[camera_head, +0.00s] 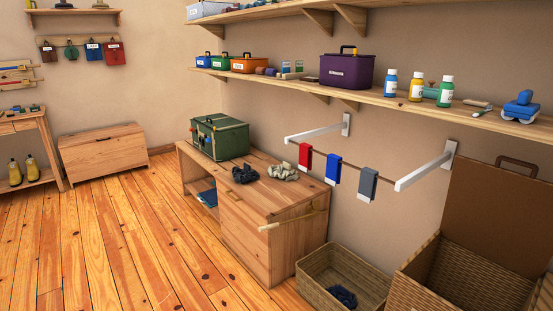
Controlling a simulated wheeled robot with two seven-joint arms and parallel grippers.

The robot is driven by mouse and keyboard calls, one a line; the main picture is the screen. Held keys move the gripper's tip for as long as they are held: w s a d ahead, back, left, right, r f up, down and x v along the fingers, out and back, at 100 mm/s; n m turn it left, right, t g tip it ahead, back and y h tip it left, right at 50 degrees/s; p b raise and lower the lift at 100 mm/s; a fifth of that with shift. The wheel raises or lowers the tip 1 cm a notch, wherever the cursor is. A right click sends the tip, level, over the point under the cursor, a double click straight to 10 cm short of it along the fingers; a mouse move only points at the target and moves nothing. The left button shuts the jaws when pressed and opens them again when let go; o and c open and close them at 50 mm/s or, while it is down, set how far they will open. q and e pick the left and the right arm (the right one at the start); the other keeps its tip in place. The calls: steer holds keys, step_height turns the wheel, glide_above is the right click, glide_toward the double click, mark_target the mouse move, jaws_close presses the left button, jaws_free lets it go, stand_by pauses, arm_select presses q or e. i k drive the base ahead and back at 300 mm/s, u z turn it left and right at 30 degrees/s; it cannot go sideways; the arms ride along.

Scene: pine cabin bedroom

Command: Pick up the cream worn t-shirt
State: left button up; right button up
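A crumpled cream cloth (283,172), which looks like the cream worn t-shirt, lies on top of the low wooden cabinet (262,198), towards its back edge by the wall. A crumpled dark cloth (245,174) lies just left of it on the same top. Neither of my grippers shows in the head view.
A green box (220,137) stands on the cabinet's left end. A wicker basket (322,292) holding dark cloth and a lidded hamper (470,278) stand right. Floor at left is clear.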

mark_target(282, 171)
steer(key=u, duration=0.6)
steer(key=i, duration=4.05)
steer(key=z, duration=0.65)
